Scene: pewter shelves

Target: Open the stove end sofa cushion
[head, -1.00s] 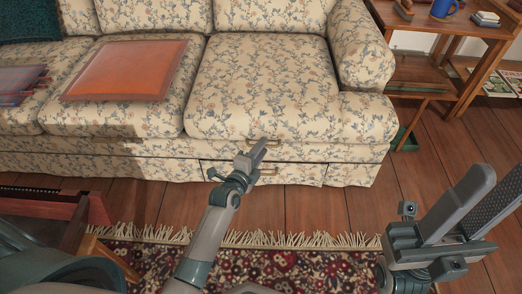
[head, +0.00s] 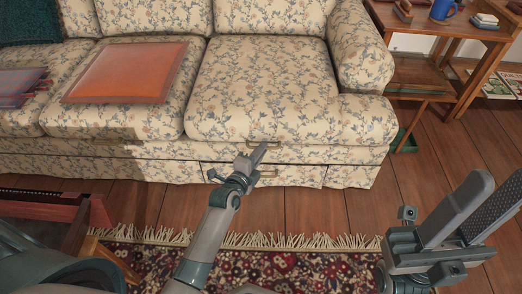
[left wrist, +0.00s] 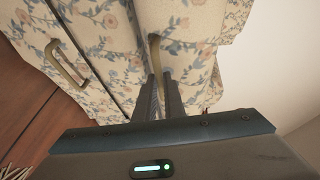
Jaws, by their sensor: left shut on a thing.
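The sofa cushion (head: 262,85) at the right end of the floral sofa is cream with blue and pink flowers and lies flat. A thin brass handle (head: 264,140) is at its front edge. My left gripper (head: 258,154) is at this handle; in the left wrist view its two fingers (left wrist: 162,97) are closed on the handle (left wrist: 154,50). My right gripper (head: 478,208) is at the lower right, with its fingers apart and nothing between them, away from the sofa.
A drawer handle (head: 267,173) is below on the sofa base. An orange flat item (head: 127,70) lies on the middle cushion. A wooden side table (head: 425,40) stands at the right. The patterned rug (head: 300,262) is in front.

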